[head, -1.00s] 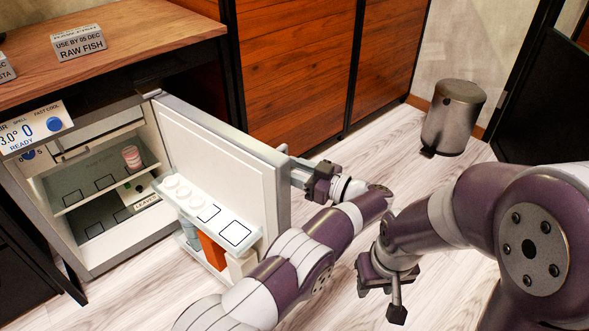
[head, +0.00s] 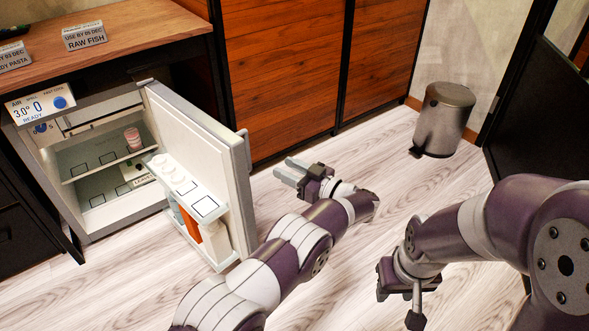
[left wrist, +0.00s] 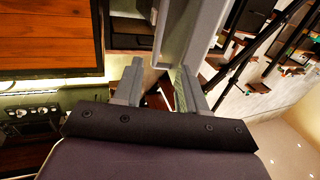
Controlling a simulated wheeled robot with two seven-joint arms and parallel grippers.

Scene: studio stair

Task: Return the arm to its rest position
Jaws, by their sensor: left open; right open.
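My left gripper (head: 290,172) is open and empty in the head view. It is over the floor, to the right of the open fridge door (head: 195,135) and apart from its handle (head: 246,165). In the left wrist view, the two fingers of my left gripper (left wrist: 158,88) are spread with nothing held between them. My right gripper (head: 398,297) hangs low at the lower right of the head view, pointing down over the floor. Its fingertips show only in part.
The small fridge (head: 75,215) stands open under the wooden counter (head: 140,38), with a pink-striped cup (head: 132,139) inside. Label blocks such as the raw fish one (head: 85,36) stand on the counter. A metal bin (head: 444,118) is at the back right. The floor between is clear.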

